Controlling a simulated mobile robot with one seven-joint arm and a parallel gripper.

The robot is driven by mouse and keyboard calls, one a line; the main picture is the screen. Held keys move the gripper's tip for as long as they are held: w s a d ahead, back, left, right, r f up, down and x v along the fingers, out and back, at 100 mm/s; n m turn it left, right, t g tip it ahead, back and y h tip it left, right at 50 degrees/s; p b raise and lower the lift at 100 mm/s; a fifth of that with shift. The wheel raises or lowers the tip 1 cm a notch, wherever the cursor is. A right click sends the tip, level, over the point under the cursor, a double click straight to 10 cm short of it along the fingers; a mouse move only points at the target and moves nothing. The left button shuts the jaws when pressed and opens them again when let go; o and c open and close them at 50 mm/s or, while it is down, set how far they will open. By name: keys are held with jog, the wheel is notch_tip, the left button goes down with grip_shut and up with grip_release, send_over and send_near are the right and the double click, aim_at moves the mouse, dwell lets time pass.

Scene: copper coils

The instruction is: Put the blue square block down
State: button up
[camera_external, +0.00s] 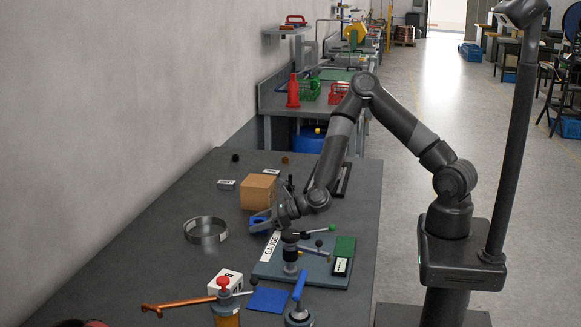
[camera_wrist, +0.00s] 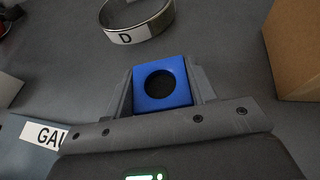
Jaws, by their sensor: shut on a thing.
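The blue square block (camera_external: 258,224) has a dark round hole in its middle. It is between the two fingers of my gripper (camera_external: 267,218), left of the gauge plate in the external view. In the wrist view the block (camera_wrist: 152,103) sits squarely between the fingers, its holed face toward the camera. My gripper is shut on it, low over the grey table (camera_external: 160,258). I cannot tell whether the block touches the table. Its underside is hidden.
A cardboard box (camera_external: 258,191) stands close behind the gripper. A metal ring (camera_external: 205,242) marked D lies to the left. The gauge plate (camera_external: 325,279) with its clamp stands to the right. A copper-handled tool (camera_external: 180,305) and a white cube (camera_external: 226,280) are nearer. Bare table lies between ring and gripper.

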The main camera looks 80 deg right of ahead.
jog(key=shift+r, duration=0.1)
jog(key=shift+r, duration=0.45)
jog(key=r, duration=0.2)
jog(key=d+r, duration=0.1)
jog(key=shift+s+d+r, duration=0.1)
jog(key=shift+r, duration=0.25)
jog(key=s+d+r, duration=0.3)
jog(key=d+r, duration=0.3)
jog(key=d, duration=0.4)
jog(key=shift+s, duration=0.15)
jog(key=n+g+y, duration=0.4)
jog(key=n+y, duration=0.2)
send_over(183, 265)
notch_tip(183, 265, down, 7)
jog(key=shift+r, duration=0.2)
jog(key=shift+f, duration=1.95)
jog(key=shift+f, duration=0.1)
